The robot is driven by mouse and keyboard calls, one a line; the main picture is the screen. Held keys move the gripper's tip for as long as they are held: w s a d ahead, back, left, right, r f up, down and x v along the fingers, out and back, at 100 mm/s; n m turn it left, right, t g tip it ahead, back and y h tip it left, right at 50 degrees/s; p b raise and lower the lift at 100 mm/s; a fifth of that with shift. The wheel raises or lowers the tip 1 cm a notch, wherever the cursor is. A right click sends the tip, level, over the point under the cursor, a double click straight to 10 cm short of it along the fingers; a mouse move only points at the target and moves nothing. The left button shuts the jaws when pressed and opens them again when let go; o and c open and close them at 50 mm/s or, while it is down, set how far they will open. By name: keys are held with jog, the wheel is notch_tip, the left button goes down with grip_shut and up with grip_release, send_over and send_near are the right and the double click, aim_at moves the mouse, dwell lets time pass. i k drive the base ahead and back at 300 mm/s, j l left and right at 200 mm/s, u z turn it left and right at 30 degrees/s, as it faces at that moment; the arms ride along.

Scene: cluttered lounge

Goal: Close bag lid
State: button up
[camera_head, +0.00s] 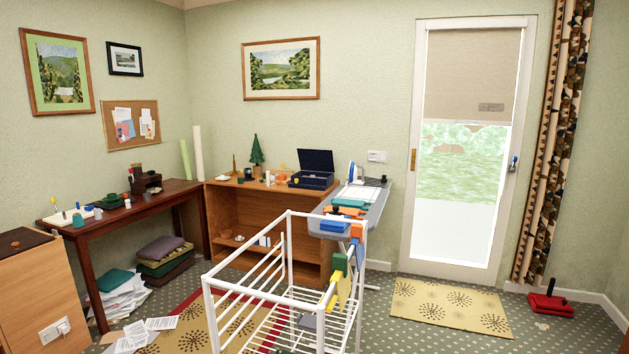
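No plain bag shows. The only thing with a raised lid is a dark blue case (312,180) on top of the wooden shelf unit (250,216), at the back near the middle of the view. Its lid (316,160) stands up at the rear, so the case is open. What lies inside is too small to tell. My gripper is not in view.
A white wire rack (250,286) stands in front of the shelf unit. An ironing board (352,206) with an iron is right of the case. A dark desk (133,209) is at left.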

aim_at(316, 160)
jog(key=i+z, duration=0.35)
jog(key=i, duration=2.85)
jog(key=i+l, duration=0.1)
jog(key=i, duration=2.75)
jog(key=i+u, duration=0.55)
jog(key=k, duration=0.1)
